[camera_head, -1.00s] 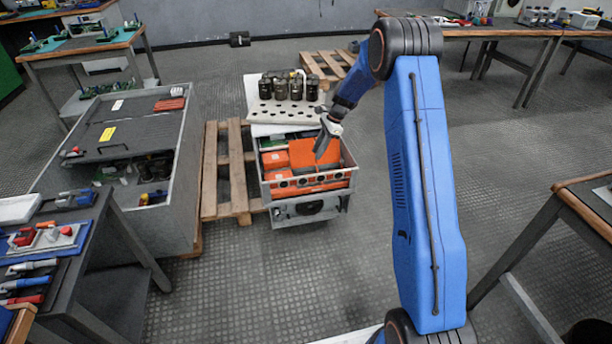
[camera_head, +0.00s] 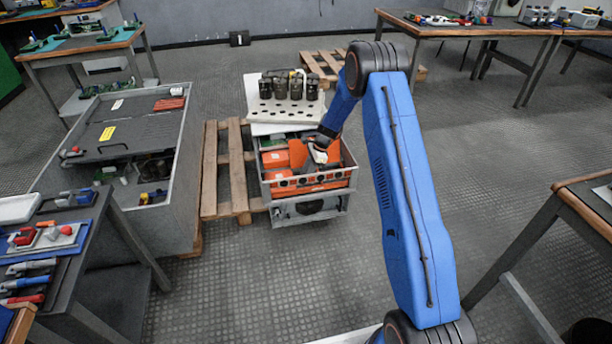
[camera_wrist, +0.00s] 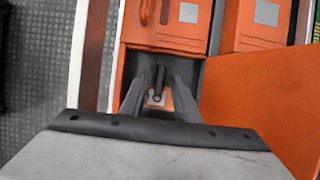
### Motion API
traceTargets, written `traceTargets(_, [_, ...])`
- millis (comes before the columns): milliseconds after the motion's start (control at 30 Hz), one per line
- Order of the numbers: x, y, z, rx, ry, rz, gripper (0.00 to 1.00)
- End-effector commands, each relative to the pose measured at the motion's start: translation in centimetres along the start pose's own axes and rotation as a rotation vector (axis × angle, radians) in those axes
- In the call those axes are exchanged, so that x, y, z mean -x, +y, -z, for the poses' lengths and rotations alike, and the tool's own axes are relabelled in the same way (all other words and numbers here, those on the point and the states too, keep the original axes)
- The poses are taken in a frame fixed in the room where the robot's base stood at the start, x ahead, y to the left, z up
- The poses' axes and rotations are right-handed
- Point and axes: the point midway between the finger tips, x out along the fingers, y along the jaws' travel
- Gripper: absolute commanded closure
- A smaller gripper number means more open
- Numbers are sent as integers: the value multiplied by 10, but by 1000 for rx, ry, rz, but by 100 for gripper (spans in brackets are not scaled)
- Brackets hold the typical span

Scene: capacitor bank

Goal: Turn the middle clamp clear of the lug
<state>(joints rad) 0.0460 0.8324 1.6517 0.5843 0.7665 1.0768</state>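The capacitor bank is an open grey cabinet (camera_head: 340,182) holding orange blocks (camera_head: 275,160). My gripper (camera_head: 316,156) is down inside it, right of centre. In the wrist view, my gripper (camera_wrist: 158,82) is open, with its two grey fingers apart. Between them is a narrow dark bar (camera_wrist: 159,76), apparently the middle clamp, over a small pale patch with orange beside it. Gaps show on both sides of the bar, and I see no contact. The lug cannot be told apart clearly. The other clamps are not identifiable.
A large orange panel (camera_wrist: 262,95) stands close right of the fingers. Orange blocks with pale labels (camera_wrist: 188,14) lie ahead. The cabinet's pale side wall (camera_wrist: 106,55) is at left. Black cylinders (camera_head: 288,86) stand on a perforated board behind the cabinet. A wooden pallet (camera_head: 210,180) lies to its left.

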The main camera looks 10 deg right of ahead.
Motion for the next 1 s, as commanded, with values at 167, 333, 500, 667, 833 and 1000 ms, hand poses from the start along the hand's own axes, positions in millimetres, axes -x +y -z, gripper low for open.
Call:
traceTargets(167, [-1,0,0,0,0,0,71])
traceTargets(333, [-1,0,0,0,0,0,88])
traceTargets(500, [-1,0,0,0,0,0,100])
traceTargets(667, [-1,0,0,8,0,-3,100])
traceTargets(833, [-1,-1,0,51,1,-20,100])
traceTargets(1000, [-1,-2,0,144,1,-59,100])
